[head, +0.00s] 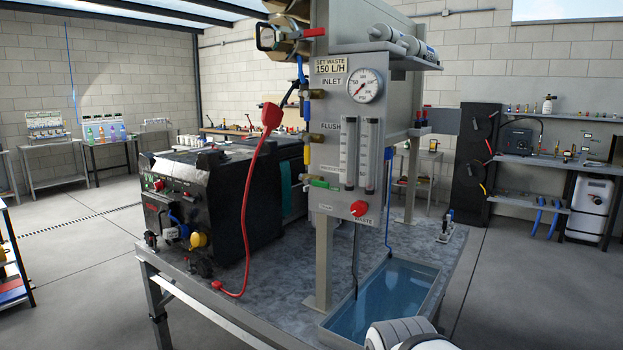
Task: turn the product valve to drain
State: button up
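A grey upright panel (336,110) stands on the metal table, with several valves along its left edge. A red knob (358,208) sits above the WASTE label. I cannot read which one is the product valve, nor its drain mark. My gripper is not in view; a white and grey rounded part at the bottom edge looks like my arm.
A water-filled tray (398,290) is at the table's front right. A pressure gauge (365,86) and two flow tubes are on the panel.

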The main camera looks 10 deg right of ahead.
aim_at(318, 184)
jog(key=u, duration=0.05)
jog(key=k, duration=0.2)
jog(key=u, duration=0.3)
jog(key=i, duration=1)
jog(key=u, duration=0.4)
jog(key=k, duration=0.6)
jog(key=z, duration=0.5)
jog(key=k, duration=0.1)
jog(key=u, duration=0.6)
jog(key=i, duration=0.7)
jog(key=z, duration=0.05)
